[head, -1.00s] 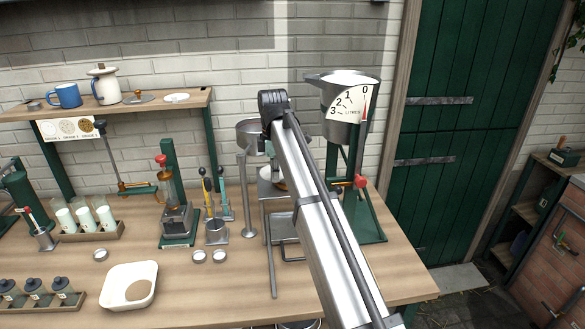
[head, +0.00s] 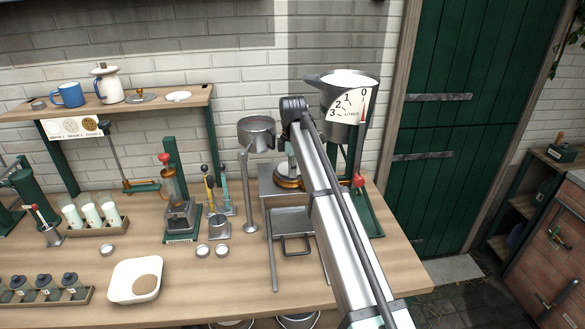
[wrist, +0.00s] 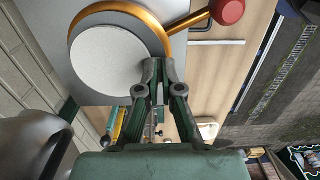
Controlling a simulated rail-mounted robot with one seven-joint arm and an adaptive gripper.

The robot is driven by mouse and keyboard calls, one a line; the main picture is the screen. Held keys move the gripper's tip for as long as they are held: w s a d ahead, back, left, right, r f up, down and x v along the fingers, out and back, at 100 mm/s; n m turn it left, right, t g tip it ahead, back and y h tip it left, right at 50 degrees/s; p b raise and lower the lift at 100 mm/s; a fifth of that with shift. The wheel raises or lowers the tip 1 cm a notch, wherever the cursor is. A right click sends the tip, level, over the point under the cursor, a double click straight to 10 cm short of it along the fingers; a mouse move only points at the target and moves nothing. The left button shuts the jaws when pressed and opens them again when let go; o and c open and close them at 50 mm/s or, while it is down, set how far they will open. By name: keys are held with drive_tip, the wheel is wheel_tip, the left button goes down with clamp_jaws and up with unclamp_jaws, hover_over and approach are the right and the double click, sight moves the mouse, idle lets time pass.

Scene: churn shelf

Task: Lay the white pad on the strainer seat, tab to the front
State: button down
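The white pad (wrist: 104,58) is a flat round disc in the wrist view, lying over the round metal seat, off-centre toward its left side. The seat has a brass-coloured rim (wrist: 155,20) and a handle with a red knob (wrist: 228,11). My gripper (wrist: 156,65) is nearly closed at the pad's right edge, and the pad's tab is hidden between or behind the fingers. Whether the pad touches the seat or hovers just above it cannot be told. In the head view the brass-rimmed seat (head: 288,183) shows left of my arm, which partly hides it.
A metal cup on a post (head: 257,134) stands close left of the seat. The litre-marked can (head: 345,105) stands behind my arm on the right. A white dish (head: 122,295) with a tan disc is at the front left. Several small tools stand left of the post.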

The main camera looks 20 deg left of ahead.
drive_tip(key=shift+f, duration=0.1)
drive_tip(key=c, duration=1.3)
unclamp_jaws()
drive_tip(key=shift+r+b, duration=1.65)
drive_tip(key=shift+r, duration=4.5)
drive_tip(key=shift+f, duration=0.1)
